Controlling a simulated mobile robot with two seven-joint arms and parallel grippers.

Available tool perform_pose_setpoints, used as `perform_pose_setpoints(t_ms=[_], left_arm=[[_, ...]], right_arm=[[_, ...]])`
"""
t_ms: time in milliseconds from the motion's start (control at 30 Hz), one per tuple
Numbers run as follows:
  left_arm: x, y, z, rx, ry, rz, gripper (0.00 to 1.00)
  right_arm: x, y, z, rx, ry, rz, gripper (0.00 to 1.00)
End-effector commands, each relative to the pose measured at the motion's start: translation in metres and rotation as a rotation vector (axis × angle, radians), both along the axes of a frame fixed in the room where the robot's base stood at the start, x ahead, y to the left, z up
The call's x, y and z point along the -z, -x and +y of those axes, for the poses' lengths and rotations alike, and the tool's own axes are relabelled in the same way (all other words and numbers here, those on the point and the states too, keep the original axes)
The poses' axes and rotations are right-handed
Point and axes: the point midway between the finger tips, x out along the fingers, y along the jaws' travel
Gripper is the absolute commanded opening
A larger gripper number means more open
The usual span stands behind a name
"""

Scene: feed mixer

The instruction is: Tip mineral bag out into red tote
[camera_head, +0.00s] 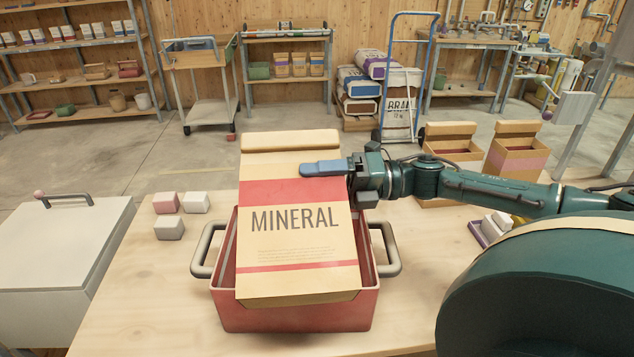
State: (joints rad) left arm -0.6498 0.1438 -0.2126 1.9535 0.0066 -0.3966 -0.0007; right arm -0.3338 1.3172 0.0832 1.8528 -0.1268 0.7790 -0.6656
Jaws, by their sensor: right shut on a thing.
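The mineral bag (300,245) is tan with red bands and the word MINERAL on its front. It is over the red tote (300,316), tilted, with its lower end overlapping the tote's front rim in the picture. My right gripper (335,170) is shut on the bag near its upper right side, with a blue-grey finger across the front. The red tote stands on the table and has grey handles at both sides. The bag hides most of the tote's inside, so I cannot see any contents. My left gripper is not in view.
Several small pink and white blocks (168,228) lie on the wooden table (145,290) left of the tote. A white lidded box (60,255) is at the far left. Open tan bags (517,150) and a small purple tray (487,230) with white blocks are at the right.

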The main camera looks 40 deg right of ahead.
Motion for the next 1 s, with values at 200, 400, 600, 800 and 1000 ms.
perform_pose_setpoints(t_ms=[200,400,600,800,1000], left_arm=[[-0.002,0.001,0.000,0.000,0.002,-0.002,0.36],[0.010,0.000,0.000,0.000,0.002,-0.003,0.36],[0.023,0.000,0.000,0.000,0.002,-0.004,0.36],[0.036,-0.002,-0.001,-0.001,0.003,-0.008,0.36],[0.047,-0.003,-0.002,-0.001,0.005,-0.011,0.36]], right_arm=[[-0.003,0.000,0.001,-0.003,-0.008,-0.004,0.06],[0.004,-0.004,-0.002,-0.004,-0.025,0.023,0.06],[0.010,-0.009,-0.005,-0.003,-0.047,0.058,0.06],[0.016,-0.013,-0.008,-0.004,-0.065,0.088,0.06],[0.021,-0.017,-0.011,-0.003,-0.082,0.115,0.06]])
